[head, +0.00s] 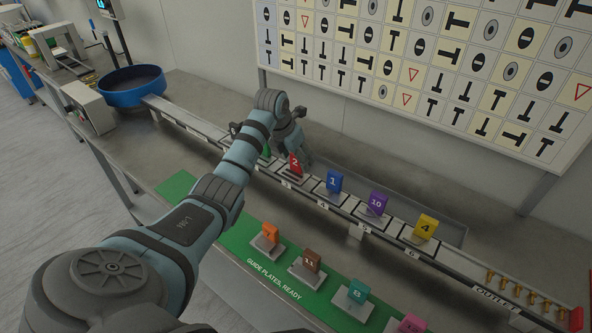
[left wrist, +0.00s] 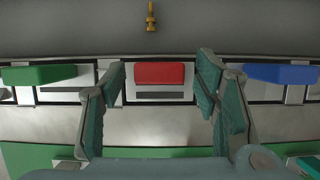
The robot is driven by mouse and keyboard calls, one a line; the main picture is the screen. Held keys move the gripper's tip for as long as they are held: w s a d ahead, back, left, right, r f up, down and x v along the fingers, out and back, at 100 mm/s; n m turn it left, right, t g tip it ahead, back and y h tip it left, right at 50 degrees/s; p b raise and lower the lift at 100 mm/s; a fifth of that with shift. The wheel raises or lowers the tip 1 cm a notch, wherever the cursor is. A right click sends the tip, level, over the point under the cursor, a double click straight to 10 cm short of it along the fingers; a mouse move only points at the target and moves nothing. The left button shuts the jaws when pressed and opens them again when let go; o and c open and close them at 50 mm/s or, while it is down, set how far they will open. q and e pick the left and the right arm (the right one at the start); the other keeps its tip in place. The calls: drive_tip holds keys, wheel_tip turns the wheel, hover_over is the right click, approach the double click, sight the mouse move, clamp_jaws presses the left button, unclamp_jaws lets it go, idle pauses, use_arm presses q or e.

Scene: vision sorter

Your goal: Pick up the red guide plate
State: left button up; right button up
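The red guide plate (head: 295,164), marked 2, stands upright in a slot of the rail (head: 350,205). In the left wrist view the red plate (left wrist: 159,74) shows from above, between the two finger lines. My left gripper (head: 293,143) is above and just behind the red plate in the head view, and hides part of the rail. In the left wrist view the left gripper (left wrist: 162,68) is open, with a finger to either side of the red plate and gaps on both sides. I cannot tell its exact height above the plate. My right gripper is not in view.
A green plate (left wrist: 38,75) and a blue plate (head: 333,181) flank the red one on the rail. Purple (head: 377,204) and yellow (head: 427,227) plates stand farther right. Several plates stand on the green mat (head: 245,250). A blue bowl (head: 132,88) is at the rail's far left end.

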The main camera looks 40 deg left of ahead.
use_arm(q)
clamp_jaws()
